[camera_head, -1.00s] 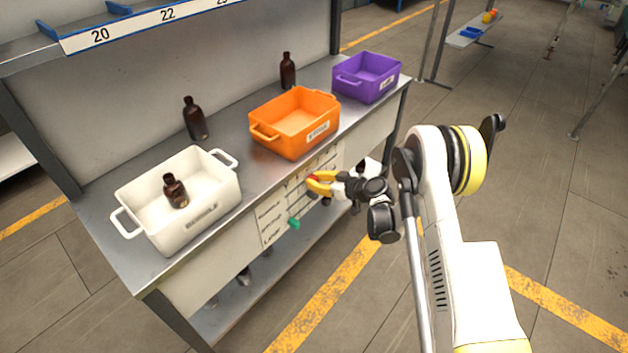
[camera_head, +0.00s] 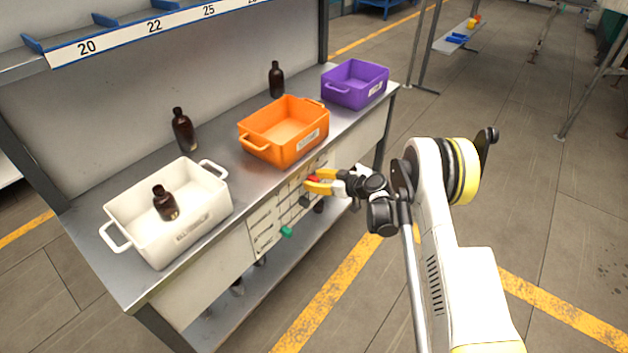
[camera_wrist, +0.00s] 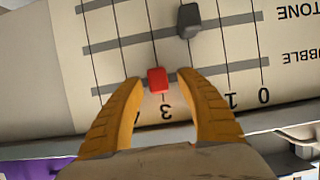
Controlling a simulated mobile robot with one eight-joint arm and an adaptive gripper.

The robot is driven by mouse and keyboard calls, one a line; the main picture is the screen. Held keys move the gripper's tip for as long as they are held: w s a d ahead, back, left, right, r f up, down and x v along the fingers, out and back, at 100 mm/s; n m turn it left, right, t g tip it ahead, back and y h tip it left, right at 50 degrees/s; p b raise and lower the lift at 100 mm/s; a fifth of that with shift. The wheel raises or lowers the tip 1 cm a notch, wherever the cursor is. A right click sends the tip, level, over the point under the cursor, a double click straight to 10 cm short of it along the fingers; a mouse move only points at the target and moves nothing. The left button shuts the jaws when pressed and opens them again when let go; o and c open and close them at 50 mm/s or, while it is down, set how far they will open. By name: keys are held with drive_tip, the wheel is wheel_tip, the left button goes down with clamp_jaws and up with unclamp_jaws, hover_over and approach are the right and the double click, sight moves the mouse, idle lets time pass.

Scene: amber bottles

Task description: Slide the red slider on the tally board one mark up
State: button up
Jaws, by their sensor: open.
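The tally board (camera_head: 264,222) is on the front of the bench, with slots and cross lines. The red slider (camera_wrist: 157,80) sits on the row labelled as ending in "UBBLE", at about the line numbered 3 in the wrist view. It shows small in the head view (camera_head: 314,179). My gripper (camera_wrist: 160,79) is open, its two yellow fingers on either side of the red slider. The left finger is close to it; I cannot tell whether they touch. A wider gap shows at the right finger. The head view shows my gripper (camera_head: 318,182) at the board's face.
A dark grey slider (camera_wrist: 188,20) is on the neighbouring row; a green slider (camera_head: 286,231) is lower left. White (camera_head: 200,222), orange (camera_head: 262,148) and purple (camera_head: 340,98) bins stand on the bench above, with brown bottles (camera_head: 183,130). Floor right of the bench is open.

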drive_tip(key=v, duration=1.2)
drive_tip(key=shift+r, duration=0.1)
drive_tip(key=s+d+r+m+g+h, duration=0.1)
drive_tip(key=s+r+m+h, duration=0.1)
drive_tip(key=s+r, duration=0.5)
drive_tip(key=s+d+r+m+h, duration=0.1)
drive_tip(key=s+r+m+h, duration=0.2)
drive_tip(key=r, duration=0.9)
drive_tip(key=s+d+r+m+h, duration=0.1)
drive_tip(key=s+d+h, duration=0.1)
drive_tip(key=s, duration=0.6)
drive_tip(key=s+d+r+m+h, duration=0.2)
drive_tip(key=s+d, duration=0.1)
drive_tip(key=s, duration=0.6)
drive_tip(key=s+d+r+m+h, duration=0.1)
drive_tip(key=s+d+m, duration=0.1)
drive_tip(key=s, duration=0.7)
drive_tip(key=shift+d+h, duration=0.4)
